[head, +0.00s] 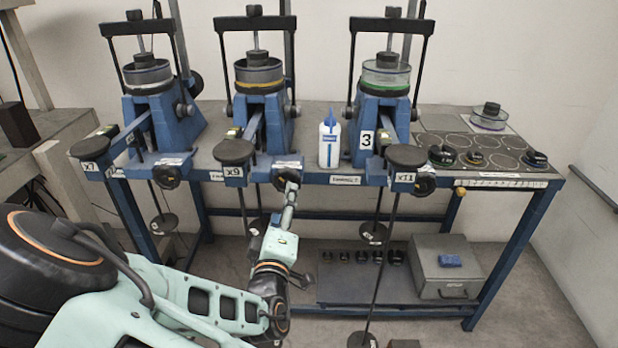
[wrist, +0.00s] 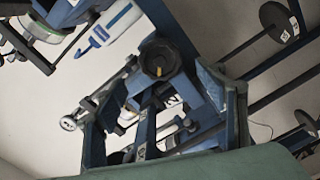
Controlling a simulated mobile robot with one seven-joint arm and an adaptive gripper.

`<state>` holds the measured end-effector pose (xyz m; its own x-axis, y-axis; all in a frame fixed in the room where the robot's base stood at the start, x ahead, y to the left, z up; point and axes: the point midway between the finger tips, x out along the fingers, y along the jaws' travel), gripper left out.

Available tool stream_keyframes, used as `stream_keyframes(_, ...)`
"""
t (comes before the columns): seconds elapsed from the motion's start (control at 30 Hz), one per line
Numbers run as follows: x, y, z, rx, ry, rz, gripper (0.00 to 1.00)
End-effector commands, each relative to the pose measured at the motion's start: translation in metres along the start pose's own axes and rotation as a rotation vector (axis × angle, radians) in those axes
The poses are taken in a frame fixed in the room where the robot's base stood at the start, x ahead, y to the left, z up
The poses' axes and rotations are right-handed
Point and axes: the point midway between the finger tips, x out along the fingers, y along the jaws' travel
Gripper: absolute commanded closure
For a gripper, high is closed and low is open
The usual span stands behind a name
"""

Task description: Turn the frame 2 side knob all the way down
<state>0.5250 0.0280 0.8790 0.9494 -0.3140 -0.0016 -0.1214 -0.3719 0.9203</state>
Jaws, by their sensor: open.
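Frame 2 (head: 258,110) is the middle one of three blue lever frames on the bench, with a yellow-banded cell under its crossbar. Its black round knob (head: 285,178) sits at the bench's front edge, right of the x9 weight hanger. My gripper (head: 291,190) is just in front of and below this knob. In the wrist view the black knob (wrist: 160,58) faces the camera, beyond the fingertips and roughly between them. My gripper (wrist: 160,100) is open there, its fingers apart at left and right with nothing held. I cannot tell whether a finger touches the knob.
A white bottle (head: 329,140) stands right of frame 2; it also shows in the wrist view (wrist: 108,28). Frame 3 (head: 384,115) is to the right, another frame (head: 160,115) to the left. Rods with weights hang before the bench. A grey box (head: 445,265) sits on the lower shelf.

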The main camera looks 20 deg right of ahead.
Motion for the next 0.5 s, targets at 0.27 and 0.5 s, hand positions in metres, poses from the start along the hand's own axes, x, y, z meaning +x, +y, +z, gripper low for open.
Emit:
stream_keyframes(0.27,0.011,-0.006,-0.001,-0.023,0.005,0.001,0.35)
stream_keyframes(0.5,0.042,-0.003,-0.001,-0.025,0.004,0.003,0.35)
